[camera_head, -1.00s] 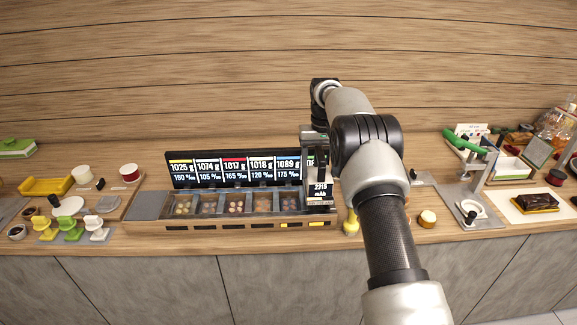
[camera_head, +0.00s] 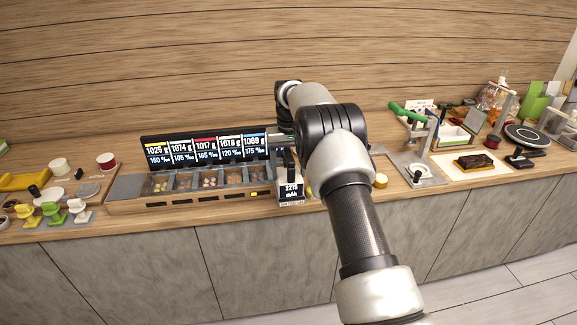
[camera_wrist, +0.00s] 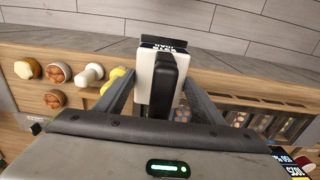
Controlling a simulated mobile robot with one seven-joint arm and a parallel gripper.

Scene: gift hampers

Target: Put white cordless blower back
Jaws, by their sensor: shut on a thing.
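My gripper (camera_wrist: 160,74) is shut on a white and black device, which I take to be the white cordless blower (camera_wrist: 145,82). In the wrist view its white body and black part sit between my two fingers. In the head view the blower (camera_head: 291,190) shows a dark label with white text reading about 2215 mAh. It is at the right end of the row of compartments, near the counter's front edge. I cannot tell whether it touches the counter. My arm hides part of the area behind and to the right of it.
The compartment tray (camera_head: 150,209) with lit weight displays (camera_head: 205,147) stands left of the blower. Green, yellow and white small tools (camera_head: 52,211) stand further left. A green-handled press (camera_head: 420,172) and a dark block on a white board (camera_head: 456,175) are at right. Small round items (camera_wrist: 57,73) lie nearby.

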